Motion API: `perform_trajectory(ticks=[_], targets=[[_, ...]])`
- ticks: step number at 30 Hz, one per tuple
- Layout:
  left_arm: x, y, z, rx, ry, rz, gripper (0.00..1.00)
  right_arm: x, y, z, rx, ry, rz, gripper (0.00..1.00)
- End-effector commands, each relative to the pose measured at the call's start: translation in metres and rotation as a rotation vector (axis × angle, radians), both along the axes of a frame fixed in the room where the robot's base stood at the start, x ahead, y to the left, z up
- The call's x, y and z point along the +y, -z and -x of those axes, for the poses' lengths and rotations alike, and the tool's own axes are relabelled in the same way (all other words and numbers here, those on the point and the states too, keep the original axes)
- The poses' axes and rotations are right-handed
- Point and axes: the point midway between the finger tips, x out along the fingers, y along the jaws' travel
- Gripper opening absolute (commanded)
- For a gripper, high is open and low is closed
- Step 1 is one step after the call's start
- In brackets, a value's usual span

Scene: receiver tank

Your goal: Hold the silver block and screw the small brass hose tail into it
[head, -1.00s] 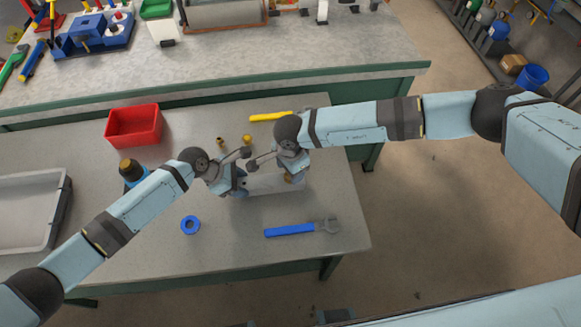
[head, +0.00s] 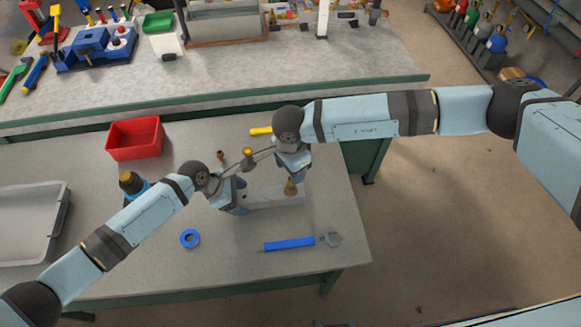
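The silver block (head: 268,197) lies lengthwise on the near table. My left gripper (head: 240,206) is at its left end, with its fingers around that end and seemingly shut on it. A small brass hose tail (head: 290,188) stands upright at the block's right end; how deep it sits in the block is too small to tell. My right gripper (head: 293,172) is just above the hose tail, fingers pointing down. Its fingertips are too small and partly hidden to show whether they are open or touching the brass.
Two other brass fittings (head: 247,153) stand behind the block. A red bin (head: 134,138), a dark-capped bottle (head: 131,184) and a grey tray (head: 30,222) are to the left. A blue ring (head: 190,238) and a blue-handled wrench (head: 290,243) lie in front, a yellow tool (head: 261,131) behind.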

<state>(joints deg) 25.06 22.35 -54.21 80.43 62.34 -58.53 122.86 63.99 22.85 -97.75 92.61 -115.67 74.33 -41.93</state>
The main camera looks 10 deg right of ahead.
Motion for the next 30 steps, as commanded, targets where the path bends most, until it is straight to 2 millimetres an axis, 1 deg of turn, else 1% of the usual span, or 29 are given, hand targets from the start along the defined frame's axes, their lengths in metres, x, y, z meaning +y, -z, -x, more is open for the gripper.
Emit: perform_trajectory(ticks=[7,11,14,24,30], targets=[[0.000,-0.001,0.000,-0.001,-0.001,0.001,0.79,0.000,0.000,0.000,0.000,0.000,0.000,0.54],[0.005,-0.007,0.000,-0.001,-0.001,0.000,0.79,0.000,0.000,0.000,0.000,0.000,0.000,0.54],[0.015,-0.020,0.000,-0.002,0.000,0.000,0.79,0.000,0.001,0.000,0.000,0.000,0.000,0.54],[0.057,-0.083,-0.001,-0.003,-0.001,0.001,0.79,0.000,0.005,0.000,0.000,0.000,0.000,0.54],[0.073,-0.107,0.000,-0.001,0.001,0.000,0.79,0.000,0.006,0.000,0.000,0.000,0.000,0.54]])
